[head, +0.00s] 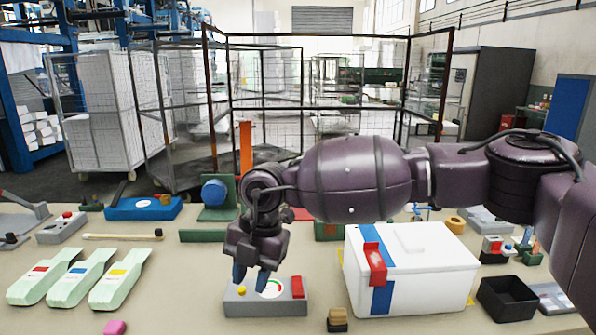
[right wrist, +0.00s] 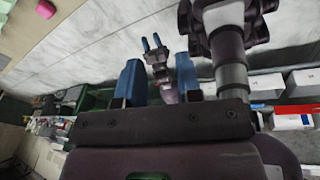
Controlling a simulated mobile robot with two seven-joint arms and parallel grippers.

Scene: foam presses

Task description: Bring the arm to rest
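My right arm reaches in from the right across the head view, above the bench. My left arm is not in the head view.
A white lidded box (head: 425,267) with a blue strip and red latch stands beneath the arm. A black bin (head: 507,298) is to its right. Several pale green foam pieces (head: 120,280) lie at left. Wire cages stand behind the bench.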

